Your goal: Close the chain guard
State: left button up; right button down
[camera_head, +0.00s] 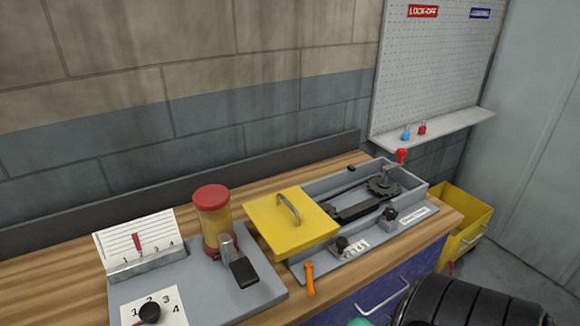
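The chain guard (275,222) is a flat yellow cover with a grey arched handle (289,208) on top. It sits at the left end of a long grey housing (415,190) on the wooden bench. To its right the housing is uncovered, and a dark sprocket (382,187) and chain (350,209) show inside. Whether the guard slides or is hinged I cannot tell.
A red-capped amber container (212,220) stands close left of the guard on a grey plate (200,282). An orange-handled tool (309,278) lies in front. A red knob (402,155) rises behind the housing.

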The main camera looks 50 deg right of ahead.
aim_at(289, 221)
jog(key=z, duration=1.4)
jog(key=l+u, duration=0.3)
jog(key=l, duration=0.7)
